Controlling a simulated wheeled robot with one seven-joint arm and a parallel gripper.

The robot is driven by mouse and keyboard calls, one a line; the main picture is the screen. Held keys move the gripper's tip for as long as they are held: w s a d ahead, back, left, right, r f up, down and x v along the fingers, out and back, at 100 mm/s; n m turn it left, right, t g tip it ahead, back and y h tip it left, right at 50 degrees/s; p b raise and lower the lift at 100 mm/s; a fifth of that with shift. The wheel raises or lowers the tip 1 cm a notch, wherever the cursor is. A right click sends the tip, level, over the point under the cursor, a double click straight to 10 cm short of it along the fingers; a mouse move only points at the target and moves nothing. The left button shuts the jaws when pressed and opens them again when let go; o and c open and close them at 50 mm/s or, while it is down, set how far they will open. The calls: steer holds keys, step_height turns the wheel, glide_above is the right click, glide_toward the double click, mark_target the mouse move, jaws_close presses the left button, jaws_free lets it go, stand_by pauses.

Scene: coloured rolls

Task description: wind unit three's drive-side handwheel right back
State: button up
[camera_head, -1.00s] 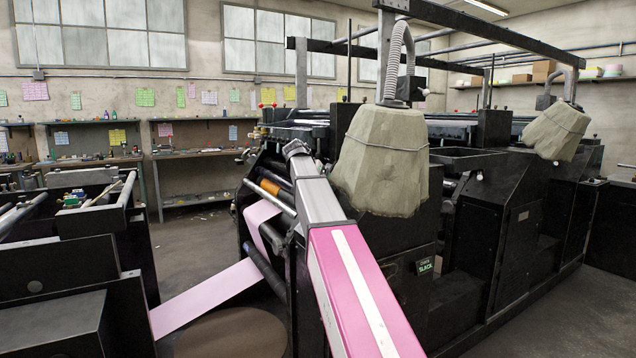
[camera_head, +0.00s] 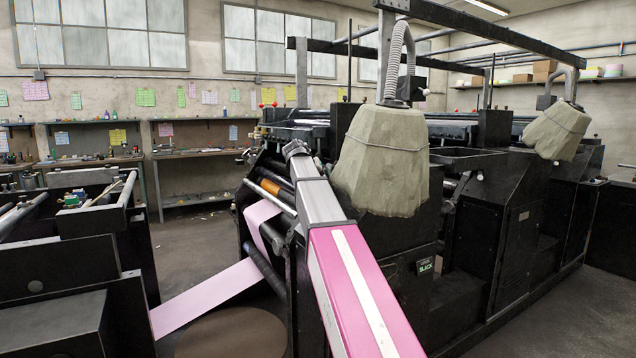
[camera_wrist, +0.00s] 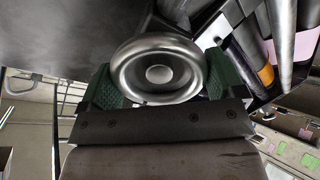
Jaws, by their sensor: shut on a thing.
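A silver handwheel (camera_wrist: 158,72) with a round rim and a domed hub fills the middle of the wrist view. My gripper (camera_wrist: 158,92) has its green padded fingers on the left and right of the wheel, and it is shut on the rim. In the head view my pink and grey arm (camera_head: 345,265) reaches to the near end of the dark machine (camera_head: 380,260). My gripper and the handwheel are hidden behind the arm there.
A pink paper web (camera_head: 210,295) runs low from the rollers to the left. An orange roll (camera_head: 270,186) sits among them. A grey shrouded cover (camera_head: 383,160) hangs close to the right of my arm. Open floor (camera_head: 195,245) lies at the left.

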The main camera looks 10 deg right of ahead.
steer(key=o, duration=0.7)
steer(key=shift+c, duration=0.2)
steer(key=v, duration=1)
steer(key=shift+s+a+r, duration=0.2)
steer(key=shift+a+r, duration=0.05)
steer(key=shift+a, duration=0.1)
